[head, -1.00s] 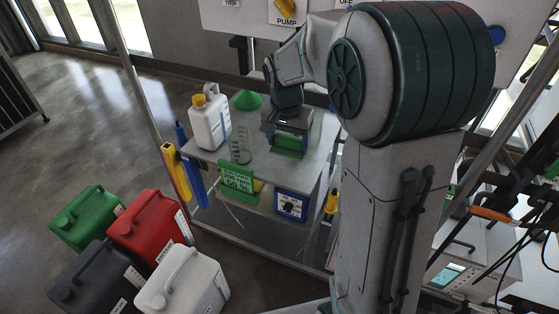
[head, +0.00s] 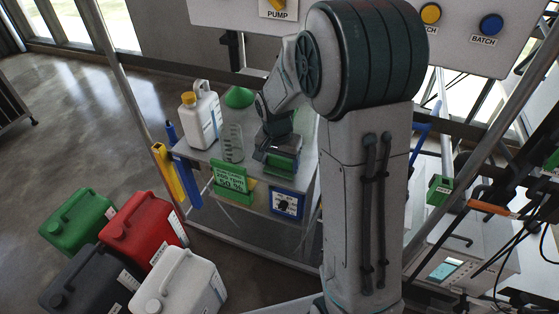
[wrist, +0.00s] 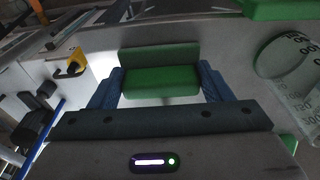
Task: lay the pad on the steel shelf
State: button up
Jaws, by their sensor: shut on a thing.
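The pad (head: 284,163) is a green block that I take for the task's pad. My gripper (head: 279,152) is shut on it near the front right of the grey worktop. In the wrist view the pad (wrist: 160,83) sits between the two blue fingers of my gripper (wrist: 160,78), with a darker green face behind it. The grey worktop (head: 203,154) may be the steel shelf; a lower grey level shows beneath it. Whether the pad touches the top I cannot tell.
A green sign (head: 231,177) and blue-framed sign (head: 286,203) hang at the front edge. Coloured canisters (head: 143,225) stand on the floor.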

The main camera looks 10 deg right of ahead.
aim_at(278, 173)
jog(key=o, duration=0.5)
jog(key=shift+f, duration=0.2)
jog(key=shift+c, duration=0.2)
jog(key=o, duration=0.4)
jog(key=shift+r, duration=0.2)
notch_tip(278, 173, up, 12)
jog(key=s, duration=0.1)
jog(key=s+n, duration=0.2)
jog(key=s, duration=0.4)
jog(key=s+n+t, duration=0.1)
jog(key=s+n, duration=0.1)
jog(key=s, duration=0.5)
jog(key=s+n, duration=0.3)
jog(key=s, duration=0.3)
jog(key=shift+s+r+y+p, duration=0.1)
jog(key=shift+s+y+p, duration=0.05)
jog(key=shift+y+p, duration=0.2)
